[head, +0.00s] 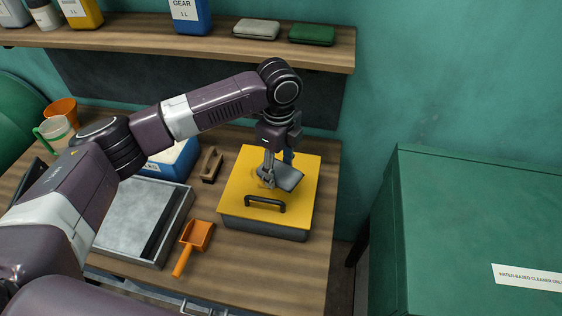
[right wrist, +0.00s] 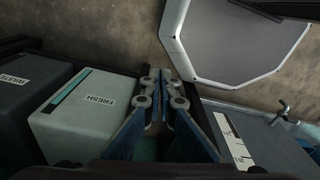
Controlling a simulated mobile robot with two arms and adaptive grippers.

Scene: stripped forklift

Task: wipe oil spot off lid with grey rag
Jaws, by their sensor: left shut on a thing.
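The yellow lid (head: 235,189), with a dark handle, covers a grey box on the bench. My left gripper (head: 268,180) is shut on the grey rag (head: 289,177) at the middle of the lid. The rag is low over the lid behind the handle; whether it presses on the surface I cannot tell. A faint brownish mark, perhaps the oil spot, shows beside the fingers; the gripper and rag hide part of that area. My right gripper (right wrist: 167,82) shows in the right wrist view, fingers together with nothing between them, away from the lid.
An orange scoop (head: 196,237), a wooden brush (head: 211,165) and a grey tray (head: 186,217) stand left of the box. A shelf (head: 225,42) hangs behind the bench. A green cabinet (head: 450,220) stands at right. Bins, one marked FRESH (right wrist: 80,117), are near my right gripper.

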